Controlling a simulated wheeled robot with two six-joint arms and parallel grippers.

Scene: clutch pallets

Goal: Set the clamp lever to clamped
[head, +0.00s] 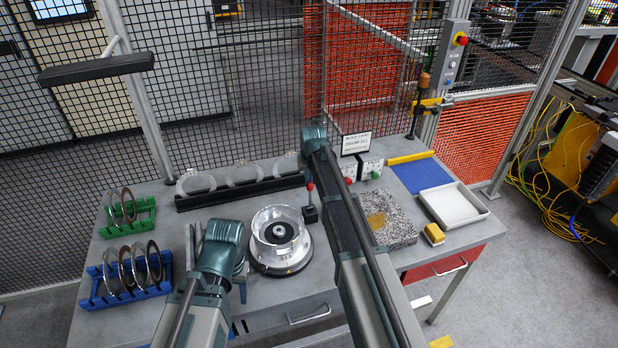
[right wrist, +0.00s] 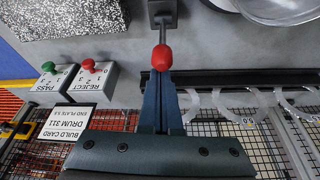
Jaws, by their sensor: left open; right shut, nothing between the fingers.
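In the right wrist view the red knob (right wrist: 162,57) is right at the tips of my right gripper (right wrist: 161,85). Its fingers are shut with nothing between them; whether they touch the knob I cannot tell. In the head view my right fingers are hidden behind the wrist. My left gripper (head: 224,246) is open over the bench left of the drum; its fingertips are hard to make out.
A black rack (head: 240,192) with clear rings stands behind the lever. PASS and REJECT boxes (right wrist: 82,78) with green and red knobs are near. A granite plate (head: 398,228), white tray (head: 476,216) and yellow block (head: 434,234) lie right. Green (head: 146,205) and blue (head: 92,299) ring racks stand left.

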